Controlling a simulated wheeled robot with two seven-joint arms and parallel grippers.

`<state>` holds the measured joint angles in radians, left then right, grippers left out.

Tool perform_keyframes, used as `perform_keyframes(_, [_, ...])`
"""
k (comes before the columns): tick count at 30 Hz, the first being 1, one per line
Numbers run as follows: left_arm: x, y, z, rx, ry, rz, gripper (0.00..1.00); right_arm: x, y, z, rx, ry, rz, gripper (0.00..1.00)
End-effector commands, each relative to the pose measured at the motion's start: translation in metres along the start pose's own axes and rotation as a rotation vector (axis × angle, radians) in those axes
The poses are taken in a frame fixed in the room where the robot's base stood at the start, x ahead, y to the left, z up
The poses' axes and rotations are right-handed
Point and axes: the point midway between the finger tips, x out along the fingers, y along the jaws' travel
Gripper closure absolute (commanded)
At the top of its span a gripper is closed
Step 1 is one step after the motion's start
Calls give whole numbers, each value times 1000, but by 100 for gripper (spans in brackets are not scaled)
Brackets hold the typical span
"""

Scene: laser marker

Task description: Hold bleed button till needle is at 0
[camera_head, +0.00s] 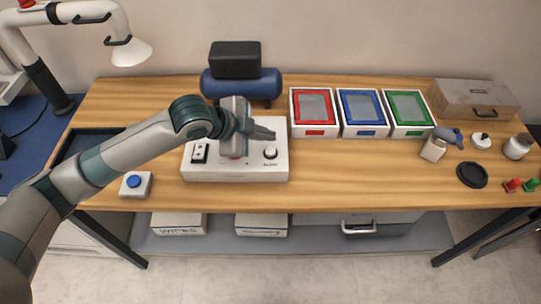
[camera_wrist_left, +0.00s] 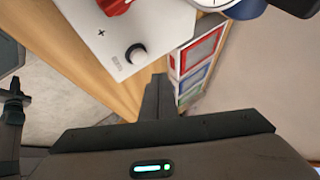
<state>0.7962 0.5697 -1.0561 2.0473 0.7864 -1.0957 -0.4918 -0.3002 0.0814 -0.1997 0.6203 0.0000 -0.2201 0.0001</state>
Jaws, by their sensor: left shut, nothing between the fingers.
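The white control box (camera_head: 235,175) sits on the wooden table in front of the blue compressor. A round light button (camera_head: 270,152) is at its right front, with small lettering below it that I cannot read surely. In the left wrist view a dark-rimmed light button (camera_wrist_left: 135,54) shows on the box, with a red knob (camera_wrist_left: 115,5) near it. Part of a white round dial (camera_wrist_left: 213,3) shows at the top edge; its needle cannot be read. My left gripper (camera_head: 266,133) is shut and empty above the box, behind the button and apart from it. My right gripper is not in view.
The blue compressor (camera_head: 241,88) stands behind the box. Red (camera_head: 314,132), blue (camera_head: 366,132) and green (camera_head: 411,131) framed trays are to its right. A small blue-button box (camera_head: 135,183) is at front left. The table's front middle is clear.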

Motion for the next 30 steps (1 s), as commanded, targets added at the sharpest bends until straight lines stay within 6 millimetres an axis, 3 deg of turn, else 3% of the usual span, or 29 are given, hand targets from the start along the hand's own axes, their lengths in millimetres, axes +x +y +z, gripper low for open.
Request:
perform_keyframes(9, [18,13,12,-1,0,0,100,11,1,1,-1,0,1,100])
perform_keyframes(30, [19,13,13,0,1,-1,100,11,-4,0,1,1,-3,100])
